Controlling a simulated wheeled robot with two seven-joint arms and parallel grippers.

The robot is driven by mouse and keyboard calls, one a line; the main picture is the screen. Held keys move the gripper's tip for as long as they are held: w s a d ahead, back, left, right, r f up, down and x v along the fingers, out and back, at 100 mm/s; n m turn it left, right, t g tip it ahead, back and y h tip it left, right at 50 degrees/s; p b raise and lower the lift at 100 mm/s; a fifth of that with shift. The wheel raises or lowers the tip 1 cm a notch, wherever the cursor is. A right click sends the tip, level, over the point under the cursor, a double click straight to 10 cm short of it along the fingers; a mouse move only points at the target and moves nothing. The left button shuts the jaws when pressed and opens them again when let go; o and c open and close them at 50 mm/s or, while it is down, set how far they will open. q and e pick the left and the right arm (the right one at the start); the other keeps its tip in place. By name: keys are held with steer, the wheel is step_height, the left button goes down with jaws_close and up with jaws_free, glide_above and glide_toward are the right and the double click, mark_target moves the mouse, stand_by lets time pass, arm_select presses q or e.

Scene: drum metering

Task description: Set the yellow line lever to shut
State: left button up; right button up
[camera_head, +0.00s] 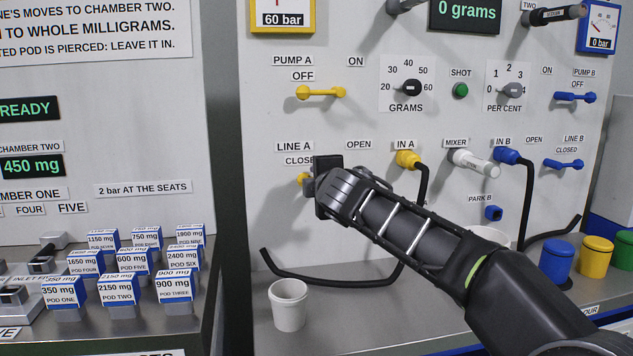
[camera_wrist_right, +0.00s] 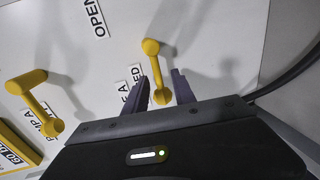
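The yellow line lever (camera_head: 303,179) is under the LINE A and CLOSED labels in the head view, mostly hidden by my right gripper (camera_head: 318,186). In the right wrist view the lever (camera_wrist_right: 155,68) shows as a yellow bar with a rounded end at each side, lying flat along the panel. Its end nearer the CLOSED label lies between the fingers of my right gripper (camera_wrist_right: 164,88) in the picture; the other end points away. The fingers are apart, with a gap on each side of the lever. I cannot tell whether they touch it. My left gripper is not in view.
The yellow PUMP A lever (camera_head: 322,92) is above. The yellow IN A plug (camera_head: 407,159) with its black hose is just right of my gripper. A white cup (camera_head: 289,305) stands below on the bench. Dosing pods (camera_head: 118,290) stand at the left.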

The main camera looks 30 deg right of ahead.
steer(key=v, duration=0.6)
steer(key=shift+w, duration=0.1)
stand_by(0.3)
